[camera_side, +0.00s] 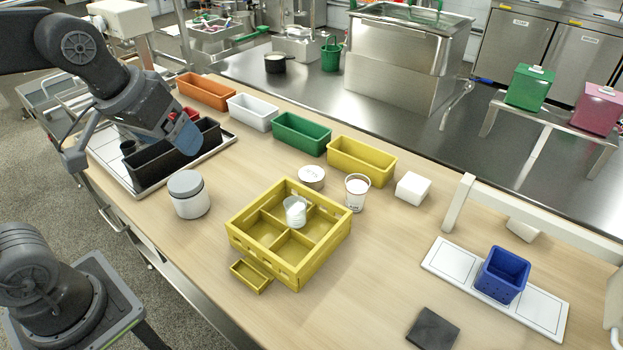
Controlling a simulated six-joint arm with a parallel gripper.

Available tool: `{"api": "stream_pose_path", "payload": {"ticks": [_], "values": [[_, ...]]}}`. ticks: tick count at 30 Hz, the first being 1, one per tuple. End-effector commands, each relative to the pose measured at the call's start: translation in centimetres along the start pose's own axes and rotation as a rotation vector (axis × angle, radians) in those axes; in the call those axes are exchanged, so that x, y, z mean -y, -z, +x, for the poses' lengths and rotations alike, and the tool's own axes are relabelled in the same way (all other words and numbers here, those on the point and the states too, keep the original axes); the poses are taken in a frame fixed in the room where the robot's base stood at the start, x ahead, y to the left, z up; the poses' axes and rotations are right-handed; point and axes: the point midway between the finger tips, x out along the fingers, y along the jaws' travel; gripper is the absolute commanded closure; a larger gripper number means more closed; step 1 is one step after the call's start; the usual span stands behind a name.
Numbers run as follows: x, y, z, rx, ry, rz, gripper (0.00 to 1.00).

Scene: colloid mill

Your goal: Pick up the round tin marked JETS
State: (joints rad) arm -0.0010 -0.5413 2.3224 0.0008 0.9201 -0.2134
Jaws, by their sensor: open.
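A low round white tin (311,177) lies flat on the wooden table, just behind the yellow divided crate (253,268). It has a mark on top that is too small to read, so I cannot confirm JETS. A larger white jar with a grey lid (188,194) stands upright to its left. My gripper (118,146) is at the upper left, above the black box (150,175) and its tray. It is open, well apart from the white tin, and partly overlaps the black box in this view.
Orange, white, green and yellow bins (361,169) line the table's back edge. A clear cup stands in the crate. A white tub (356,192) and white block (412,188) stand right of the tin. A blue bin (501,275) sits right.

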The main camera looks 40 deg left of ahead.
Motion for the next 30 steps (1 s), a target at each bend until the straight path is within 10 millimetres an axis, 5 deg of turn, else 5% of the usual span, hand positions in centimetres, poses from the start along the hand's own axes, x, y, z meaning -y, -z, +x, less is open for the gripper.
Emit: {"api": "stream_pose_path", "payload": {"ticks": [8, 15, 24, 30], "values": [[-2.1, 10.1, 4.6, 0.101, 0.048, -0.425, 0.18], [-3.4, 16.9, 12.3, 0.166, 0.121, -0.792, 0.18], [-4.2, 21.2, 24.5, 0.213, 0.24, -1.219, 0.18], [-4.2, 21.5, 29.2, 0.22, 0.291, -1.374, 0.18]]}}
